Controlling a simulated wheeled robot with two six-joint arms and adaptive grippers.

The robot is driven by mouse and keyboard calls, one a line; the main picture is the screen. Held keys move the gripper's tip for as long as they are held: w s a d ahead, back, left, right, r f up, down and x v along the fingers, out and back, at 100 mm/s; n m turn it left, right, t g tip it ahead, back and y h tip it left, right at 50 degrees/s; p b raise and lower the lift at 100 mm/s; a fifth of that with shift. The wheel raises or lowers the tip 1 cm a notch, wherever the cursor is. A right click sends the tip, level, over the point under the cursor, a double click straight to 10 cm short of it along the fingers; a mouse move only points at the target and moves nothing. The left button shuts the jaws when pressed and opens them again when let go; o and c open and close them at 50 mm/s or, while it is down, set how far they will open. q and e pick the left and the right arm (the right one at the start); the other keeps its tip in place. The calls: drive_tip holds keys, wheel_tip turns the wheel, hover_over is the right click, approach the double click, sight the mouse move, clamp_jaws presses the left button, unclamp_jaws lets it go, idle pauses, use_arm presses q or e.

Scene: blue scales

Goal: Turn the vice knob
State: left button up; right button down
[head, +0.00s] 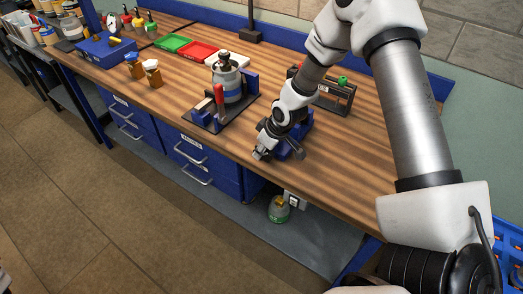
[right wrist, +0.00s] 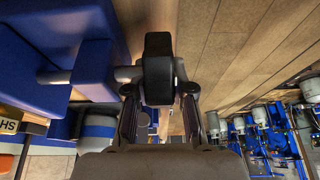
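The blue vice (head: 297,130) stands at the front edge of the wooden bench in the head view, partly hidden by my right arm. In the right wrist view its blue body (right wrist: 50,70) fills the left side, and a grey shaft (right wrist: 118,74) runs from it to the black vice knob (right wrist: 158,68). My right gripper (head: 263,153) is at the vice's front left in the head view. In the right wrist view my right gripper (right wrist: 159,98) has its two fingers apart, with the knob between and just beyond the tips. Contact is not clear. My left gripper is out of view.
A blue scale-like station with a grey canister (head: 227,80) stands left of the vice on the bench (head: 185,85). A dark rack (head: 335,92) stands behind it. Red (head: 198,51) and green (head: 172,43) trays lie farther back. Blue drawers (head: 190,150) are under the bench.

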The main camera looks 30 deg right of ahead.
drive_tip(key=shift+s+t, duration=0.1)
drive_tip(key=shift+t, duration=0.4)
drive_tip(key=shift+d+f+t+y+b, duration=0.1)
drive_tip(key=shift+f+t+y+b, duration=0.1)
drive_tip(key=shift+t+y+b, duration=0.5)
drive_tip(key=shift+r+t, duration=0.3)
drive_tip(key=c, duration=1.3)
unclamp_jaws()
